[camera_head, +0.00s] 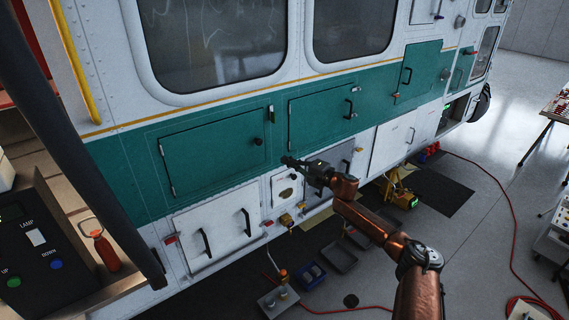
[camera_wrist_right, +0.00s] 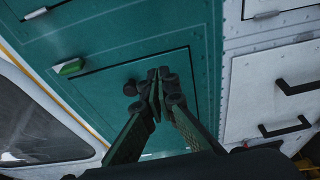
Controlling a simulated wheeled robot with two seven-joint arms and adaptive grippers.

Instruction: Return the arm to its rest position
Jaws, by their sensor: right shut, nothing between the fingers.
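My right gripper (camera_head: 288,161) is stretched out on a copper-coloured arm in front of the helicopter's side in the head view. I cannot tell whether the fingertips touch the panel. My left gripper is in neither view.
The helicopter's side (camera_head: 110,80) has green hatches and a white door (camera_head: 215,235) with black handles. Below stand trays (camera_head: 338,257) and a yellow device (camera_head: 402,197). A red hose (camera_head: 512,215) crosses the floor. A control panel (camera_head: 35,250) and red bottle (camera_head: 106,252) are at left.

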